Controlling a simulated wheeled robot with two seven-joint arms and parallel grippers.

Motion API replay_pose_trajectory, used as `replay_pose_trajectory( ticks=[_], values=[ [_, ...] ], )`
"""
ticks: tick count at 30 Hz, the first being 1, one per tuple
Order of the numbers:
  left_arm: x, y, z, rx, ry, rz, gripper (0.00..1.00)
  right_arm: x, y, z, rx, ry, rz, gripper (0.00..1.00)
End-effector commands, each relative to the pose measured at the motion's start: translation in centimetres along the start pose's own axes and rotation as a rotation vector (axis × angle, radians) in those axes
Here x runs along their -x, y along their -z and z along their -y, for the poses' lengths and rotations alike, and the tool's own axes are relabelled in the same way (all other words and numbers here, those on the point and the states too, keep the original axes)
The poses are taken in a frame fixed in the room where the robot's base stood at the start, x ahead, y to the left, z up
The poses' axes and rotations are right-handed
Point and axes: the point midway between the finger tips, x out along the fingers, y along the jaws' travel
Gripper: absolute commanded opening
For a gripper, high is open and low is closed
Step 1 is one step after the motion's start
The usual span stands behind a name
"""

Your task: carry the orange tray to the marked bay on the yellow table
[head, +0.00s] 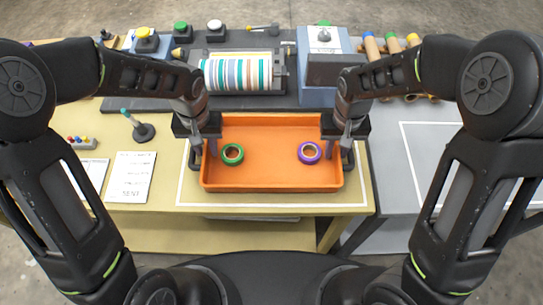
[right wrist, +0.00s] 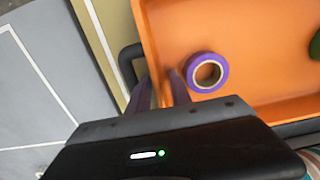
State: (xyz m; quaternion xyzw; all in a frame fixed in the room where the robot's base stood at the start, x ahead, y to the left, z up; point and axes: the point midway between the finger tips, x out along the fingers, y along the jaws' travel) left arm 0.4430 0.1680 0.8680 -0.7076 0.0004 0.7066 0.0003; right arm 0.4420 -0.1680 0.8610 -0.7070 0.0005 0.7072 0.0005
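The orange tray (head: 270,180) is over the yellow table (head: 155,225), inside the white outline of the marked bay (head: 362,190). I cannot tell whether it rests flat or is slightly raised. A green ring (head: 232,154) and a purple ring (head: 309,152) lie in it; the purple ring shows in the right wrist view (right wrist: 206,72). My left gripper (head: 205,150) is at the tray's left side and my right gripper (head: 337,150) at its right side by the dark handle (right wrist: 128,60). Their fingers straddle the side walls; whether they press on anything is unclear.
A grey table (head: 420,225) with another white outline stands to the right. A striped roller (head: 237,73) and a blue-grey machine block (head: 322,85) stand behind the tray. A printed sheet (head: 130,177) and a small dark stand (head: 143,131) are on the left.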

Motion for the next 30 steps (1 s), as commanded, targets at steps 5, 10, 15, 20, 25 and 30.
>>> replay_pose_trajectory(
  ticks=[5, 10, 15, 20, 25, 30],
  values=[
    [0.9, 0.1, 0.0, 0.001, -0.001, -0.003, 0.25, 0.0, 0.0, 0.0, 0.000, 0.000, 0.000, 0.25],
    [3.4, 0.1, 0.0, 0.002, -0.002, -0.006, 0.25, 0.0, 0.0, 0.0, 0.000, 0.000, 0.000, 0.25],
    [6.9, 0.2, -0.1, 0.000, -0.002, -0.007, 0.25, 0.0, 0.0, 0.0, 0.000, 0.000, 0.000, 0.25],
    [9.9, 0.1, 0.0, 0.001, -0.001, -0.004, 0.25, 0.0, 0.0, 0.0, 0.000, 0.000, 0.000, 0.25],
    [11.7, 0.1, 0.0, 0.000, -0.001, -0.002, 0.25, 0.0, 0.0, 0.0, 0.000, 0.000, 0.000, 0.25],
    [12.0, 0.0, 0.0, -0.001, 0.000, 0.001, 0.25, 0.0, 0.0, 0.0, 0.000, 0.000, 0.000, 0.25]
  ],
)
